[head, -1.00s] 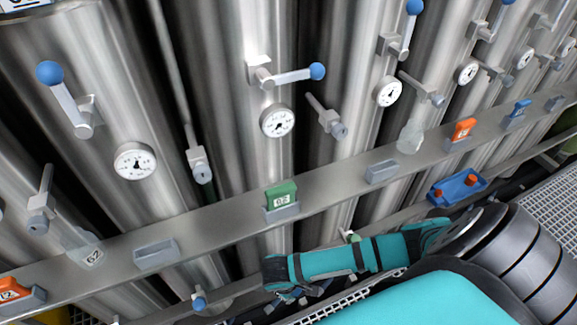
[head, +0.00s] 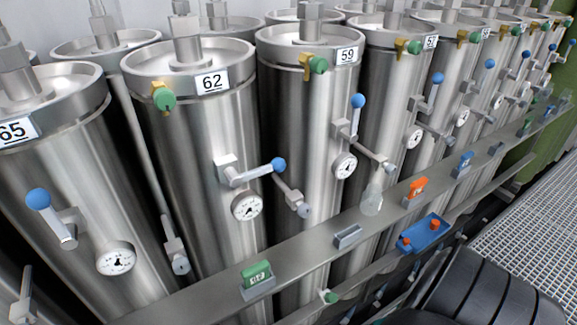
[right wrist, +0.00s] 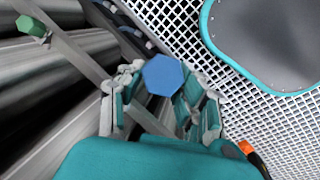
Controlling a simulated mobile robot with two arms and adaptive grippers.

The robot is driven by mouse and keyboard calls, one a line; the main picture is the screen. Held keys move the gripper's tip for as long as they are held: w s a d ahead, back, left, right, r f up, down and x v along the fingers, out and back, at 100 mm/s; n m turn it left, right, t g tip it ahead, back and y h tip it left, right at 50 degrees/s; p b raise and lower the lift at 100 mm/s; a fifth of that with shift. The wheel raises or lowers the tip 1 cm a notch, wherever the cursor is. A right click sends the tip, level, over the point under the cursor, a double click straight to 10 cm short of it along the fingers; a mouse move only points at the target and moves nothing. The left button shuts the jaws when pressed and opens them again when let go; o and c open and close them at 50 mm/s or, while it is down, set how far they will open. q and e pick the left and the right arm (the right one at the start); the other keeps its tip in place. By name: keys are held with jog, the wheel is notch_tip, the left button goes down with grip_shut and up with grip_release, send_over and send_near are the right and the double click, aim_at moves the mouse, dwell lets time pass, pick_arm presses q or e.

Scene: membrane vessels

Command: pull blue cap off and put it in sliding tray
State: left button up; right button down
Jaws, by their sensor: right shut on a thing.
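The blue cap (right wrist: 163,74) is an eight-sided piece, in the right wrist view, between the fingers of my right gripper (right wrist: 160,98). The gripper is shut on it, and the cap looks clear of any pipe. A small blue tray (head: 424,234) with two orange knobs sits along the lower rail at the right of the head view. It looks like the sliding tray. My right gripper is outside the head view, and my left gripper shows in neither view.
Steel vessels labelled 62 (head: 178,190) and 59 (head: 305,140) stand in a row with blue-knobbed levers and gauges. A shelf rail (head: 325,240) carries a green tag block (head: 257,275) and an orange one (head: 416,189). A green cap (right wrist: 31,26) remains on a stub. Grating (head: 520,250) lies right.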

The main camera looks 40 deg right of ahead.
jog(key=s, duration=0.1)
jog(key=p, duration=0.1)
jog(key=s+r, duration=0.1)
jog(key=shift+s+a+p, duration=0.3)
jog(key=shift+s+p, duration=0.05)
jog(key=shift+s+a+r+p, duration=0.1)
jog(key=shift+s+p, duration=0.1)
jog(key=shift+s, duration=0.2)
jog(key=shift+s+a+r+p, duration=0.1)
jog(key=shift+s+p, duration=0.1)
jog(key=shift+s, duration=0.2)
